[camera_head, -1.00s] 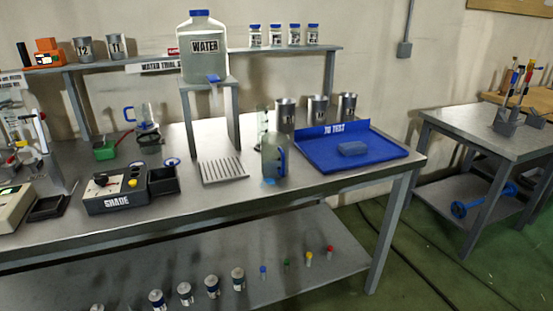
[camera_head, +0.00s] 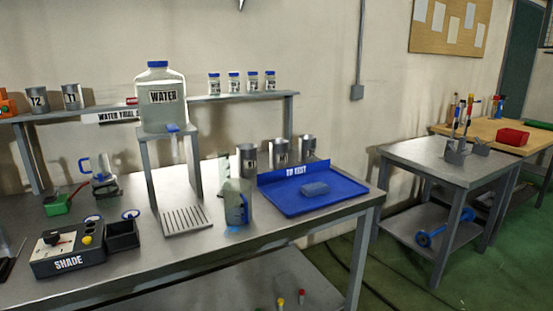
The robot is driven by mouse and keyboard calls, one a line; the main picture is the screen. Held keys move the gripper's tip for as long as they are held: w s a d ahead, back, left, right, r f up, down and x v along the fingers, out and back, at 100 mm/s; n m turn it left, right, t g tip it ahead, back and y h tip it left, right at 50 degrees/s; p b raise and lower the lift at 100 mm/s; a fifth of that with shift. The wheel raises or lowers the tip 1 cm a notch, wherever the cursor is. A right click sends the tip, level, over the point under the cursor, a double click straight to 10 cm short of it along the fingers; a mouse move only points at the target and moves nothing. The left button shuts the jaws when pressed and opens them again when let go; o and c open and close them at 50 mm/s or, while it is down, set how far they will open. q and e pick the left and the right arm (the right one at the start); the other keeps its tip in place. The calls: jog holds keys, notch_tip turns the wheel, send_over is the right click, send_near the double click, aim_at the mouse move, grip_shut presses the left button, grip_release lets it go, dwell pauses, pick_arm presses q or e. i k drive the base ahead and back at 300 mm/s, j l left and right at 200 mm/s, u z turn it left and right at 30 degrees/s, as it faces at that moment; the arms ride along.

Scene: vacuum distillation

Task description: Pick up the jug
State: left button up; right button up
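A clear jug with a blue handle (camera_head: 238,203) stands upright on the steel bench (camera_head: 268,232), between the slotted drip tray and the blue tray. Another clear vessel with a blue handle (camera_head: 101,170) stands farther left on the bench, by a green-based item. Neither of my grippers can be made out in the head view.
A large water container (camera_head: 161,98) sits on a stand above the drip tray (camera_head: 187,221). Several metal cups (camera_head: 281,151) stand behind the blue tray (camera_head: 345,200). A control box (camera_head: 68,252) is at front left. A second table (camera_head: 437,162) stands right across a floor gap.

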aim_at(237, 192)
jog(key=i+l+u, duration=0.15)
jog(key=u, duration=0.35)
jog(key=i+l+u, duration=0.2)
jog(key=l, duration=0.25)
jog(key=l+u, duration=0.25)
jog(key=l, duration=0.2)
jog(key=i+l, duration=0.1)
jog(key=l, duration=0.35)
jog(key=i+l, duration=0.15)
jog(key=l, duration=0.3)
jog(key=i+l+u, duration=0.1)
jog(key=l, duration=0.35)
jog(key=i+l, duration=0.1)
jog(key=l, duration=0.35)
jog(key=i+l, duration=0.1)
jog(key=l, duration=0.35)
jog(key=i+l+u, duration=0.1)
jog(key=l, duration=0.35)
jog(key=i+j, duration=0.1)
jog(key=j, duration=0.4)
jog(key=i, duration=0.05)
